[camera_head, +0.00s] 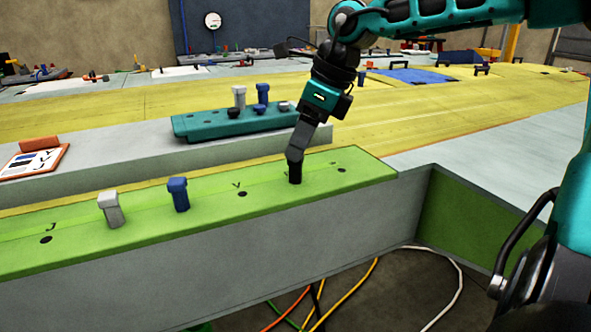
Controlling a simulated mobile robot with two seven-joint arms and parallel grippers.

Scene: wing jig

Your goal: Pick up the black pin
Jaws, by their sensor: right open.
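A dark upright piece, which looks like the black pin (295,176), stands at a hole in the green top of the long bar (130,221). My right gripper (295,158) reaches down from the upper right, with its fingertips at this piece. The jaws are open; the fingers overlap the top of the piece, and I cannot tell whether they touch it. A grey pin (110,209) and a blue pin (178,194) stand in the same bar to the left. My left gripper is not in view.
A teal tray (200,128) behind the bar holds white, blue and dark pins. A card (33,162) lies at the left. The yellow wing surface (440,100) extends behind. Coloured cables (345,295) lie on the floor below the bar.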

